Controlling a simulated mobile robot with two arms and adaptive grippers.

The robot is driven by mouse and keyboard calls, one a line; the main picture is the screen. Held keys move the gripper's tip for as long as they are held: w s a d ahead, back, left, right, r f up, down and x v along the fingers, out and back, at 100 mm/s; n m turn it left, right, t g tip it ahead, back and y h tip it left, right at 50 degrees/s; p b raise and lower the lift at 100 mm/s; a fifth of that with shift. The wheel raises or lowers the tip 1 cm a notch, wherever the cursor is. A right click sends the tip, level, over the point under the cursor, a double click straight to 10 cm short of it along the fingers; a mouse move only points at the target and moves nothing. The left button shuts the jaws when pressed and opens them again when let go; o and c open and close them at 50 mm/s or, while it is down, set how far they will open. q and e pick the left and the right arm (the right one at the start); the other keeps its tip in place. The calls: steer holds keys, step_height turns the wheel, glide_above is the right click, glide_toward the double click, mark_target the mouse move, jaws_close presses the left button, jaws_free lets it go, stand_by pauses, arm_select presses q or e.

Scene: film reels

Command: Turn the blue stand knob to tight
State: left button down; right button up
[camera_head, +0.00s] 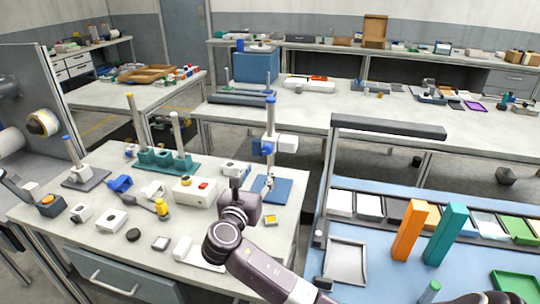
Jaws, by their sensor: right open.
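The blue stand (284,189) has a flat blue base and an upright silver post (271,127) with a blue cap. A blue knob (267,149) sits on the left of a white clamp block (288,143) partway up the post. My left gripper is not in view.
A green stand (177,164) with two posts and a grey stand (85,179) stand to the left. A white box (194,191) with a red button and several small parts crowd the bench. An orange block (410,231) and a teal block (445,234) stand on the right.

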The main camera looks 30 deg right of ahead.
mark_target(266, 151)
steer(key=shift+n+h, duration=0.3)
steer(key=w+d+r, duration=0.2)
steer(key=w+d, duration=0.1)
steer(key=shift+r, duration=0.1)
steer(key=x, duration=0.2)
steer(key=shift+w+d+f, duration=0.25)
steer(key=shift+d, duration=0.1)
steer(key=shift+w+d+p, duration=0.25)
steer(key=shift+d+p, duration=0.05)
steer(key=shift+w+d, duration=0.15)
steer(key=c, duration=0.7)
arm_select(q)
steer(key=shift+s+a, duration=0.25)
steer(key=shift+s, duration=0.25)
arm_select(e)
jaws_close()
